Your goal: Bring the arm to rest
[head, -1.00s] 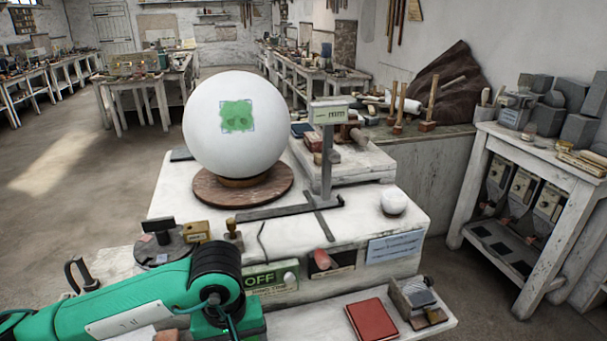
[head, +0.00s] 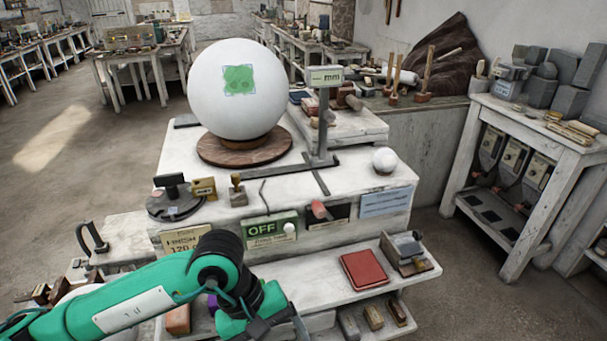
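My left arm comes in from the lower left, green with a black wrist joint. My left gripper (head: 287,328) is at the bottom edge, in front of the workbench and mostly cut off by the picture's edge, so I cannot tell whether it is open or shut. My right gripper is not in view. A large white plaster sphere (head: 210,100) with a green patch sits on a round wooden turntable (head: 225,152) on the white workbench (head: 345,215), well beyond my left arm.
A gauge post (head: 325,120) stands right of the sphere. A small white ball (head: 384,160) is at the bench's right. A green OFF sign (head: 271,230) is on the front. A red book (head: 363,270) lies on the lower shelf near my arm. Open floor (head: 455,290) lies at right.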

